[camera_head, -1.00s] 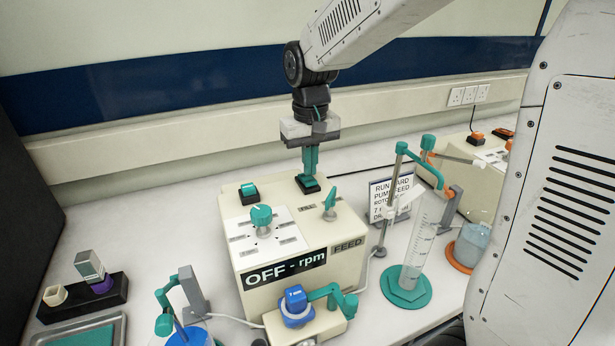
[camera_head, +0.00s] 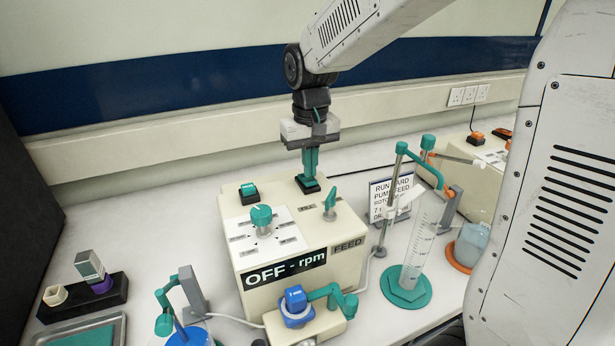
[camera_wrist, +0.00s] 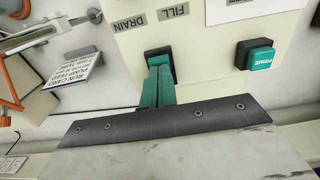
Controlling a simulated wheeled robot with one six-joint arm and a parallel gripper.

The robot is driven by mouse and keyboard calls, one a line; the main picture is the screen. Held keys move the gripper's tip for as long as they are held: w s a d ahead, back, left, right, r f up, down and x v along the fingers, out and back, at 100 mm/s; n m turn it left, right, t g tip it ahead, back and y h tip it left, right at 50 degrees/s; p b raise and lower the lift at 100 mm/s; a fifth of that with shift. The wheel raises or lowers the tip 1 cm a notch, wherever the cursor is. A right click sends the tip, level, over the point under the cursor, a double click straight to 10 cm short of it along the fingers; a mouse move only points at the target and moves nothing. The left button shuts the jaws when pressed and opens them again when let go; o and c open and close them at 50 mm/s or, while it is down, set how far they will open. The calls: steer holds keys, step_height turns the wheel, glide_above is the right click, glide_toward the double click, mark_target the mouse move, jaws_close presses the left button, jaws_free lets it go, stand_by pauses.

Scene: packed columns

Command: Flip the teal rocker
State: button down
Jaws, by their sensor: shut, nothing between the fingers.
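The rocker (camera_head: 309,189) sits in a black housing at the back right of the cream control box (camera_head: 345,283). In the wrist view the rocker (camera_wrist: 157,52) is near the top centre, by the FILL and DRAIN labels. My gripper (camera_head: 311,178) points straight down with its teal fingers together and nothing between them. In the wrist view the fingertips (camera_wrist: 159,66) are right at the rocker, seemingly touching it. They hide most of its teal face, so I cannot tell which way it is tipped.
On the box are a teal PRIME button (camera_head: 249,192), a teal knob (camera_head: 261,216), a teal lever (camera_head: 330,202) and a display (camera_head: 285,272) reading OFF - rpm. A measuring cylinder (camera_head: 420,242) and a sign (camera_head: 383,199) stand to the right. The wall is behind.

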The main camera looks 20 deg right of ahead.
mark_target(310, 180)
steer(key=shift+f, duration=0.7)
stand_by(0.3)
steer(key=shift+r, duration=3.5)
steer(key=s+d+t, duration=0.1)
steer(key=s+d, duration=0.2)
steer(key=s, duration=2.3)
steer(key=shift+f, duration=0.45)
